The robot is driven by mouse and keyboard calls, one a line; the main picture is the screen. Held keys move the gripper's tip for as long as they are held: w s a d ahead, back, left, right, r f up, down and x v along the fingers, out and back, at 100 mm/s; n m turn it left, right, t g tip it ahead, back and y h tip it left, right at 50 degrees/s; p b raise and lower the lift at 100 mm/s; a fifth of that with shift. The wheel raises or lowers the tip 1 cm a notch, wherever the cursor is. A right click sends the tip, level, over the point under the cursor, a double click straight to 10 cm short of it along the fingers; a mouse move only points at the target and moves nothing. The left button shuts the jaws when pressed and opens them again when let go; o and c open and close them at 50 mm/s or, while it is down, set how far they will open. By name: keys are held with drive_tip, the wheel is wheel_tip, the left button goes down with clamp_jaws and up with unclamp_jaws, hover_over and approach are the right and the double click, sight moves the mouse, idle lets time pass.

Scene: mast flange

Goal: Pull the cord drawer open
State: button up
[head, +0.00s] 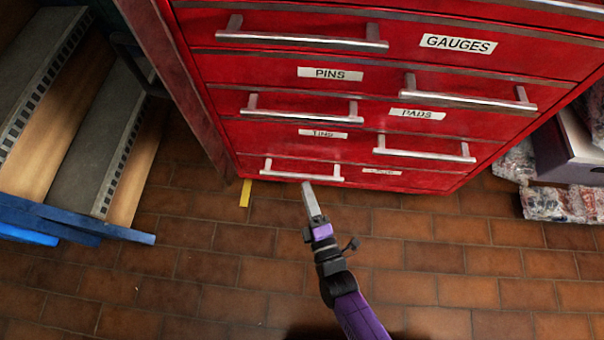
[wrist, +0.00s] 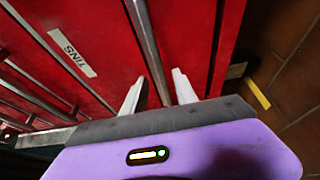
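The red cabinet's lowest small label (head: 382,171) is too small to read, and no legible label says cord. A low silver bar handle (head: 301,172) is at the lower left of the cabinet front. My gripper (head: 308,187) is at the right part of this handle, near the floor. In the wrist view, a silver bar (wrist: 147,45) runs down between the two pale fingers of my gripper (wrist: 160,82). The fingers stand apart, with gaps showing beside the bar. Contact cannot be told. All drawers in view look shut.
Other handles (head: 424,150) and labelled drawers, GAUGES, PINS, PADS and TINS, fill the red front. A yellow strip (head: 245,193) lies on the brick-tiled floor (head: 220,270). Shelving stands left; wrapped packages (head: 560,203) lie right.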

sight(302, 178)
drive_tip(key=b+x, duration=0.2)
drive_tip(key=x, duration=0.4)
clamp_jaws()
idle(1.4)
